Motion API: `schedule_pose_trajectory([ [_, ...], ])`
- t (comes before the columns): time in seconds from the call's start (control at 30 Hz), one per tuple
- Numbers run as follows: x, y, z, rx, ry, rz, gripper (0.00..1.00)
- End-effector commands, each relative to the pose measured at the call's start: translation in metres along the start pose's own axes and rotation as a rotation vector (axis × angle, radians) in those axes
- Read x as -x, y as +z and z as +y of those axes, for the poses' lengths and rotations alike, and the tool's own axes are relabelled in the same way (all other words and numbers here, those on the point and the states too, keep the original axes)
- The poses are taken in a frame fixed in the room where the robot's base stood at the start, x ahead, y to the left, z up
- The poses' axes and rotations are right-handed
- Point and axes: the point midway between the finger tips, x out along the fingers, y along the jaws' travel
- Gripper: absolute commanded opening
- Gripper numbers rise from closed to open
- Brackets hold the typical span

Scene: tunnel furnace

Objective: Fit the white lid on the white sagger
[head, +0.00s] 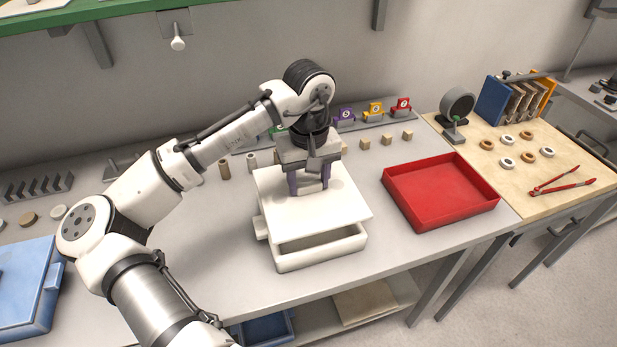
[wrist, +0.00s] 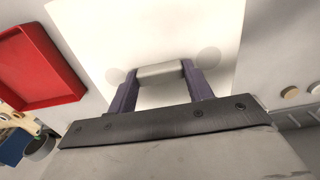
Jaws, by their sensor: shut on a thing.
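The white lid (head: 345,207) is a flat square plate with a bar handle (wrist: 160,74). My gripper (head: 310,188) is shut on that handle from above; its purple fingers also show at both ends of the bar in the wrist view (wrist: 161,76). The white sagger (head: 322,254) is an open box on the bench directly under the lid. The lid hangs over the sagger's back and middle, and a gap shows at the front, where part of the inside is visible. The lid hides the rest of the rim, so I cannot tell whether they touch there.
A red tray (head: 440,192) lies right of the sagger. A blue box (head: 30,290) is at the far left. Small blocks (head: 365,142) and numbered holders (head: 374,111) line the back. A wooden board (head: 510,178) with rings and red tongs (head: 562,184) is at the right.

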Motion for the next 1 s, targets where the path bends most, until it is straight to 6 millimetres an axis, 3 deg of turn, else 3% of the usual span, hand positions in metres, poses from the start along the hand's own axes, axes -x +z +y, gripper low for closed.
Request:
schedule_pose_trajectory([
  [0.2,-0.0171,-0.0004,-0.0001,0.001,0.001,0.002,0.11],
  [1.0,-0.0163,-0.0001,-0.0001,0.001,0.001,0.002,0.11],
])
